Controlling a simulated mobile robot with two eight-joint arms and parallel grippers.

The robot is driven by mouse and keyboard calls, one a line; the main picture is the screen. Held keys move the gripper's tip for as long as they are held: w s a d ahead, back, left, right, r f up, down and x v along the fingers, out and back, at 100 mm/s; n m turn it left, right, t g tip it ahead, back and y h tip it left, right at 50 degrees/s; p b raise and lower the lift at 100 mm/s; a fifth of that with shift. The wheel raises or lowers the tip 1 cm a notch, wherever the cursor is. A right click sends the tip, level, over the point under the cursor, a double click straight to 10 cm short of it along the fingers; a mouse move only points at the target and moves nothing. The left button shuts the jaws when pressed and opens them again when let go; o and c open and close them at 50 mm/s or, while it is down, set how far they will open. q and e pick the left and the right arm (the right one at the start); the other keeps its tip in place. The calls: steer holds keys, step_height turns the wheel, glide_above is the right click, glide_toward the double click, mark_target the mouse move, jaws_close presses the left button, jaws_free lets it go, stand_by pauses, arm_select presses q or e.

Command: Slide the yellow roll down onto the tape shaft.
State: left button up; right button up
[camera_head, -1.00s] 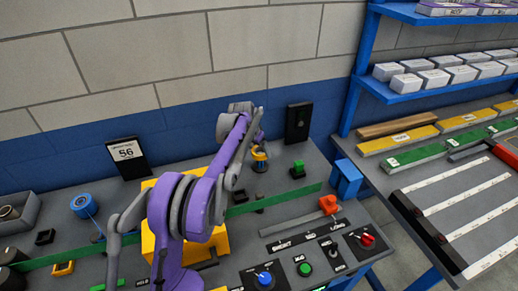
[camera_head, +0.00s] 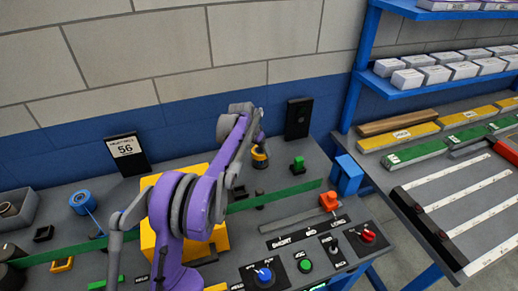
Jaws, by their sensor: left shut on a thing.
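My left arm reaches from the left over the panel to the back. Its gripper (camera_head: 259,144) is shut on the yellow roll (camera_head: 260,155), a small yellow ring near the back of the table. A dark round piece (camera_head: 259,165) shows just under the roll. The tape shaft is not clearly made out; the arm and roll hide that spot, and I cannot tell whether the roll is around the shaft. My right gripper is not in view.
A green strip (camera_head: 290,193) crosses the table. A blue spool (camera_head: 83,201) stands at left.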

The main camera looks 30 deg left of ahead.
mark_target(259, 164)
arm_select(q)
steer(key=shift+f+b, duration=0.9)
steer(key=shift+f, duration=1)
steer(key=o, duration=1.2)
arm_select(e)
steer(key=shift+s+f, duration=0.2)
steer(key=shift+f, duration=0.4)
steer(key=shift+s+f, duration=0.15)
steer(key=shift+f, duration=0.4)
arm_select(q)
steer(key=shift+r, duration=0.1)
steer(key=shift+r+p, duration=2.4)
steer(key=shift+r, duration=2.4)
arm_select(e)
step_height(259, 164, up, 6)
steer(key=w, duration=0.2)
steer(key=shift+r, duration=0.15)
